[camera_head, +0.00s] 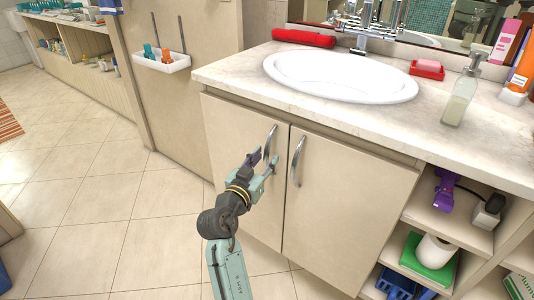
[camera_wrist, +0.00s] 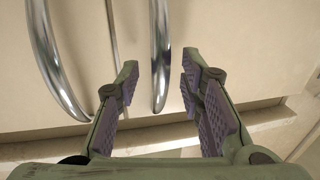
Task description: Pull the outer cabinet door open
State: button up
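The vanity cabinet has two beige doors, a left door (camera_head: 245,190) and a right door (camera_head: 340,215), both shut. Each has a curved metal handle near the middle seam: the left door's handle (camera_head: 270,143) and the right door's handle (camera_head: 297,160). My gripper (camera_head: 264,162) is at the left door's handle, with its fingers spread. In the wrist view one handle (camera_wrist: 160,50) shows in the gap between my open fingertips (camera_wrist: 158,76), with space on both sides. The other handle (camera_wrist: 55,70) lies outside the fingers. I cannot tell how deep the handle sits between them.
The countertop (camera_head: 230,72) above holds a white sink (camera_head: 340,88) and a soap dispenser (camera_head: 461,95). Open shelves with a purple item (camera_head: 445,190) are to the right. A white wall caddy (camera_head: 162,63) hangs at left. The tiled floor (camera_head: 100,215) is clear at left.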

jog(key=shift+x, duration=0.95)
jog(key=shift+c, duration=0.2)
grip_shut()
